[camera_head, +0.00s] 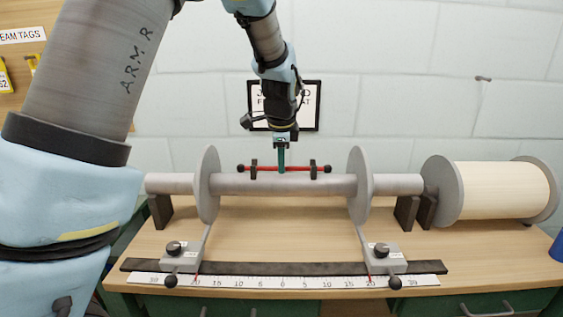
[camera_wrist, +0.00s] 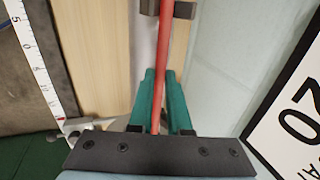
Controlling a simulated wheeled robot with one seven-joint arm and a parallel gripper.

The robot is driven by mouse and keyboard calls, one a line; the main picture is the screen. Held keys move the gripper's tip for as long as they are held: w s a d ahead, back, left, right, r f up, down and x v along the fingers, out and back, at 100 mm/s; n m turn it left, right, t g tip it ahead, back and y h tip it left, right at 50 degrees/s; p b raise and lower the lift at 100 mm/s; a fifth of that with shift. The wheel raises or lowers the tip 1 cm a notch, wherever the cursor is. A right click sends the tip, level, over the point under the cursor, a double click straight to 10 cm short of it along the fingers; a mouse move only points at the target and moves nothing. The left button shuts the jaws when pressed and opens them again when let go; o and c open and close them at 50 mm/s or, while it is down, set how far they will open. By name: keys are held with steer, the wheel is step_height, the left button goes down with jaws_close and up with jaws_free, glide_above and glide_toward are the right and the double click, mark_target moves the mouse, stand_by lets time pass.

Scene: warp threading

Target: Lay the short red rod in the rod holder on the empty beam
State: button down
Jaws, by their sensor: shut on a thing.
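The short red rod (camera_head: 300,169) has dark ball ends and lies level along the top of the empty beam (camera_head: 240,184), between its two grey flanges. Two dark upright brackets (camera_head: 253,169) of the rod holder stand at the rod, one near each end. Whether the rod is fully seated in them I cannot tell. My gripper (camera_head: 282,168) points down at the rod's middle. In the wrist view its green fingers (camera_wrist: 162,100) are shut on the red rod (camera_wrist: 178,45), which passes between them.
A full beam (camera_head: 500,190) with cream warp stands at the right. Two grey clamps (camera_head: 183,257) with black knobs sit on a dark rail in front, above a white scale (camera_head: 285,281). A framed sign (camera_head: 310,105) hangs on the wall behind my gripper.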

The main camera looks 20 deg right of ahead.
steer(key=c, duration=0.8)
jaws_free()
